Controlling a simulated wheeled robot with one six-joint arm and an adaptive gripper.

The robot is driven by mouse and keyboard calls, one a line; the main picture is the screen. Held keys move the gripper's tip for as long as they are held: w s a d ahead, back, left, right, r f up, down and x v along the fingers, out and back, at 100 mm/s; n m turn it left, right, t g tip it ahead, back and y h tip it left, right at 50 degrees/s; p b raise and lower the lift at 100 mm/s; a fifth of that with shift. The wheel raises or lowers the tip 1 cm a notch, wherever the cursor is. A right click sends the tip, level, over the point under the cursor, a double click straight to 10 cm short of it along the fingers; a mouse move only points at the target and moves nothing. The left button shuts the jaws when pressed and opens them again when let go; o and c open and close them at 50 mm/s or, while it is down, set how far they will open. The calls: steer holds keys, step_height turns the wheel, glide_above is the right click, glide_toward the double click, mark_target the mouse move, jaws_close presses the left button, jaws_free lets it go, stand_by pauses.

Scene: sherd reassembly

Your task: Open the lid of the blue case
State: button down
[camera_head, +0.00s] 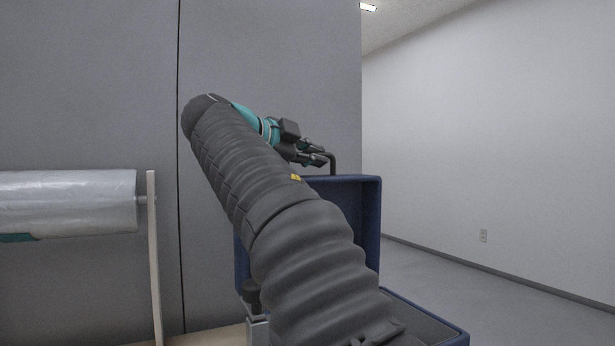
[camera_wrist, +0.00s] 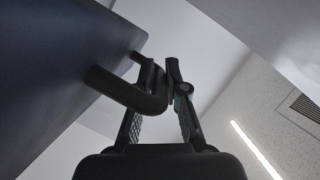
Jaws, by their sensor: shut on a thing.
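The blue case stands at the lower right of the head view. Its lid (camera_head: 368,212) is raised and stands about upright above the case's bottom part (camera_head: 448,333). A dark bent handle (camera_head: 334,162) sticks up from the lid's top edge. My gripper (camera_head: 322,156) is at that edge, shut on the handle. In the wrist view the handle (camera_wrist: 128,92) passes between the fingers of my gripper (camera_wrist: 167,78), and the dark blue lid (camera_wrist: 55,65) fills the upper left. My arm hides much of the case and lid in the head view.
A plastic-wrapped roll (camera_head: 65,203) on a pale wooden stand (camera_head: 154,250) is at the left. A grey panel wall (camera_head: 270,60) is behind the lid. The floor (camera_head: 440,275) to the right is clear up to the white wall (camera_head: 500,130).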

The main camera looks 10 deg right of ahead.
steer(key=shift+s, duration=0.15)
steer(key=c, duration=1.2)
jaws_free()
steer(key=v, duration=1.2)
steer(key=shift+s, duration=0.1)
